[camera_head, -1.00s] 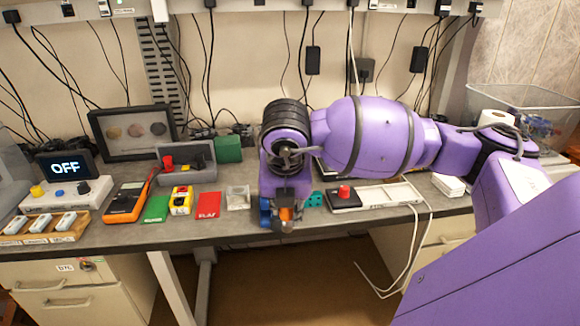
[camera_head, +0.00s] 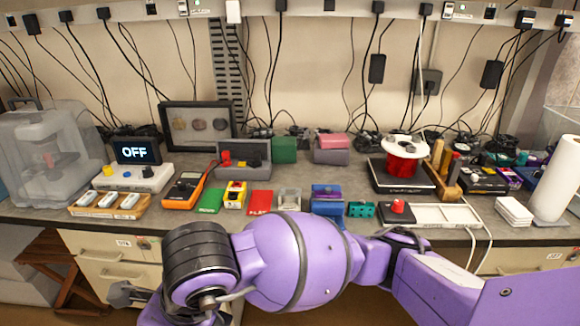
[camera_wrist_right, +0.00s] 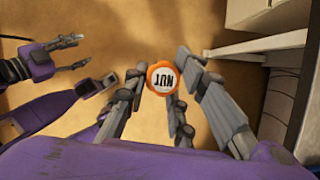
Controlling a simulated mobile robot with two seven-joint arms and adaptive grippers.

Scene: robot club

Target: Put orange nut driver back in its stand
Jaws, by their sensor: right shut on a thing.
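In the right wrist view an orange-rimmed round end marked NUT, the orange nut driver (camera_wrist_right: 162,77), shows between the fingers of my right gripper (camera_wrist_right: 160,85). The gripper is shut on it, over the floor in front of the bench. In the head view the forearm hides the driver. A wooden stand (camera_head: 447,187) with several upright handles sits at the right of the bench, far from the gripper.
The grey bench (camera_head: 300,180) carries a multimeter (camera_head: 184,190), a red-and-white spool (camera_head: 404,160) on a black base, a white tray (camera_head: 435,214) and a paper roll (camera_head: 556,180). Drawers (camera_head: 115,255) stand below. My right arm crosses in front of the bench.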

